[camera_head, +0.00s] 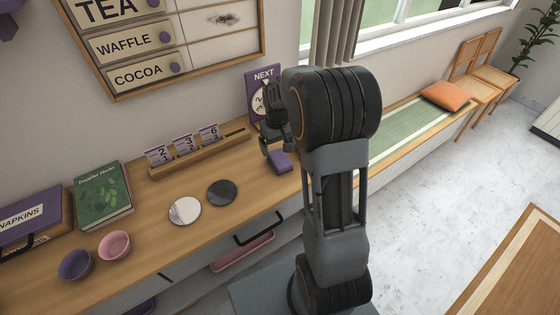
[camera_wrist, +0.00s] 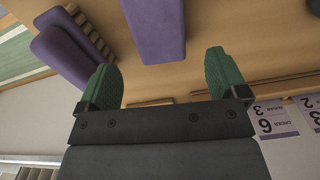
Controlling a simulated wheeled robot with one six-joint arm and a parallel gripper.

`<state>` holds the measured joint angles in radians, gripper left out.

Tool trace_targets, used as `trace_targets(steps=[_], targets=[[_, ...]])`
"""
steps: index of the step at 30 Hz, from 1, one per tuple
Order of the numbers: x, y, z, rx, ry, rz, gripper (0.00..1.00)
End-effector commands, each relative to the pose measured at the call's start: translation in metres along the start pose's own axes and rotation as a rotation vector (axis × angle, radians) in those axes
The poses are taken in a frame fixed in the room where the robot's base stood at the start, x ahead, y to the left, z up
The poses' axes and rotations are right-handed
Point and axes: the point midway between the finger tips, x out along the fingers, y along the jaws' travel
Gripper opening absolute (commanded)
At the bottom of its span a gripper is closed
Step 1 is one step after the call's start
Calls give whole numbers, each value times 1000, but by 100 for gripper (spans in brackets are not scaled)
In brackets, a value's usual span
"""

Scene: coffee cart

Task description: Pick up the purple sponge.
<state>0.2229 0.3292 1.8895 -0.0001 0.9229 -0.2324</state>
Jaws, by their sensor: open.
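The purple sponge (camera_head: 281,162) lies on the wooden counter near its front edge. In the wrist view the purple sponge (camera_wrist: 154,28) is a block at top centre, beyond the fingertips and roughly in line with the gap between them. My gripper (camera_wrist: 165,75) is open, with two green fingertips apart and nothing between them. In the head view my gripper (camera_head: 270,146) is just above and left of the sponge, partly hidden by my arm. I see no contact with the sponge.
A purple NEXT sign (camera_head: 262,88) stands close behind my gripper. A wooden rack (camera_head: 198,154) with number cards (camera_head: 184,143) is to the left.

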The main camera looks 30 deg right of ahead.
Motion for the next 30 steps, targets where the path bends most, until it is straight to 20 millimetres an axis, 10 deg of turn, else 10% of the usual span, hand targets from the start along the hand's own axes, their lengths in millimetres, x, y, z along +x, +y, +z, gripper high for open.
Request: trace_targets(steps=[24, 30], targets=[[54, 0, 0, 0, 0, 0, 92], [54, 0, 0, 0, 0, 0, 72]])
